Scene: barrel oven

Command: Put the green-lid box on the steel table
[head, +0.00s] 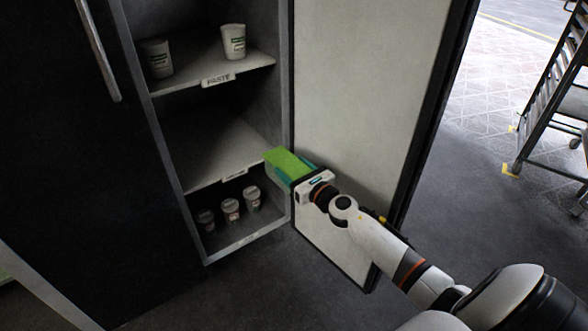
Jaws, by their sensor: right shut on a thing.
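The green-lid box (285,162) is in the middle of the head view, at the open right side of a cabinet, in front of its middle shelf. My right gripper (298,178) is shut on the box; the arm reaches in from the lower right. The fingertips are mostly hidden behind the box and the gripper body. The box looks held in the air, but I cannot tell whether it touches the shelf edge. My left gripper is not in view. I cannot make out the steel table.
The cabinet's upper shelf (181,81) holds two white tubs. Several small cups stand on the bottom shelf (240,238). The middle shelf (200,160) looks empty. A metal rack (555,100) stands at the far right, with free floor between.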

